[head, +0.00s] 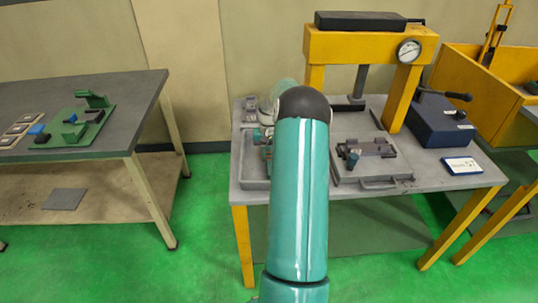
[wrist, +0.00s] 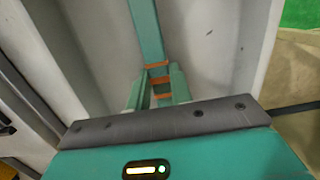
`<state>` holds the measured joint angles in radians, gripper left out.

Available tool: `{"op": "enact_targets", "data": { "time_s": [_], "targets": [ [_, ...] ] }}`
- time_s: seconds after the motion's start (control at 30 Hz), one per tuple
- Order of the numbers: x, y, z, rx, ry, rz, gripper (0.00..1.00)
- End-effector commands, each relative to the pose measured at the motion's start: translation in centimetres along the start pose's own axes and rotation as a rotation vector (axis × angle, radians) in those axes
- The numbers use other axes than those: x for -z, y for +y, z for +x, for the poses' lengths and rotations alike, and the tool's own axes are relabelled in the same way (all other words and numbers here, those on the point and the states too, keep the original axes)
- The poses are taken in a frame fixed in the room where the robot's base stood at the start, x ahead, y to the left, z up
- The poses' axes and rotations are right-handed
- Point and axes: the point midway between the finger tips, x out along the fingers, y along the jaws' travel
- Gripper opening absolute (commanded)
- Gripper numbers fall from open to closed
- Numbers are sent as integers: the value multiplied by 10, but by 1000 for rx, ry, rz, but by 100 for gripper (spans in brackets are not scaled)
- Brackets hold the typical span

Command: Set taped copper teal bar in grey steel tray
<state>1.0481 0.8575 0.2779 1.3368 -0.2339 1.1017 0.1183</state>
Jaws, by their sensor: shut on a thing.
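The teal bar (wrist: 147,35) with copper bands shows in the wrist view, running away from me between my fingers. My gripper (wrist: 160,88) is shut on it, around the copper bands. The bar is over the inside of the grey steel tray (wrist: 250,45), whose pale walls rise on both sides. I cannot tell whether the bar touches the tray floor. In the head view the grey tray (head: 252,184) is at the left end of the work table, partly behind my arm. My arm hides the bar there.
A yellow press (head: 370,45) with a gauge stands at the back of the table (head: 460,186). A grey plate with a clamp fixture (head: 372,150) lies right of my arm. A blue box (head: 440,120) with a lever and a white card (head: 462,166) are further right. A green fixture (head: 75,125) sits on the left bench.

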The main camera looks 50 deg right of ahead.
Motion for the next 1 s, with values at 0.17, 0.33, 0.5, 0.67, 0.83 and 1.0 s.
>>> {"op": "enact_targets", "data": {
  "time_s": [0.17,0.33,0.5,0.67,0.83,1.0],
  "targets": [
    [0,0,3,0,0,0,25],
    [0,0,3,0,0,0,43],
    [0,0,3,0,0,0,43],
    [0,0,-5,-1,0,0,43],
    [1,0,-33,-1,4,1,43],
    [1,0,-71,-1,4,1,43]
  ]
}}
